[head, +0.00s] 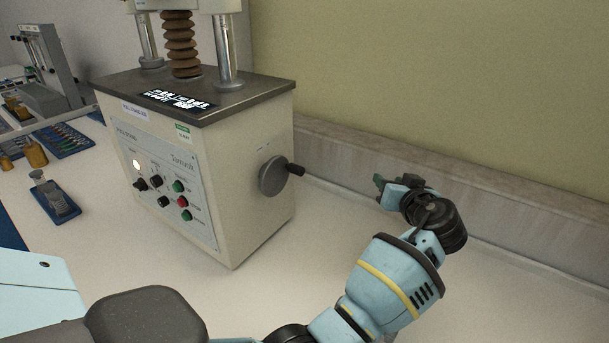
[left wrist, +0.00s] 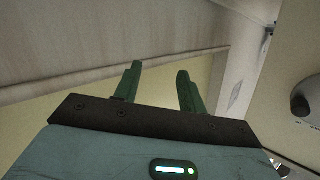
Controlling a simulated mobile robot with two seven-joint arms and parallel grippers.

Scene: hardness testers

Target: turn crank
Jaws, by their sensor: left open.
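The crank (head: 272,176) is a grey round disc with a short black handle (head: 296,169) on the right side of the cream hardness tester (head: 265,125). The handle points out to the right. My left gripper (head: 382,188) is to the right of the crank, clearly apart from it, with its fingers toward the tester. In the left wrist view my left gripper (left wrist: 159,70) has its two green fingers apart with nothing between them. The crank (left wrist: 313,88) shows at the right edge there, outside the fingers, with its black handle (left wrist: 300,104). My right gripper is not seen.
A low grey ledge (head: 345,155) runs along the wall behind the tester. The white tabletop (head: 310,235) is clear between the tester and my arm. Another device (head: 45,75), a blue tray (head: 68,140) and small brass weights (head: 35,153) stand at the left.

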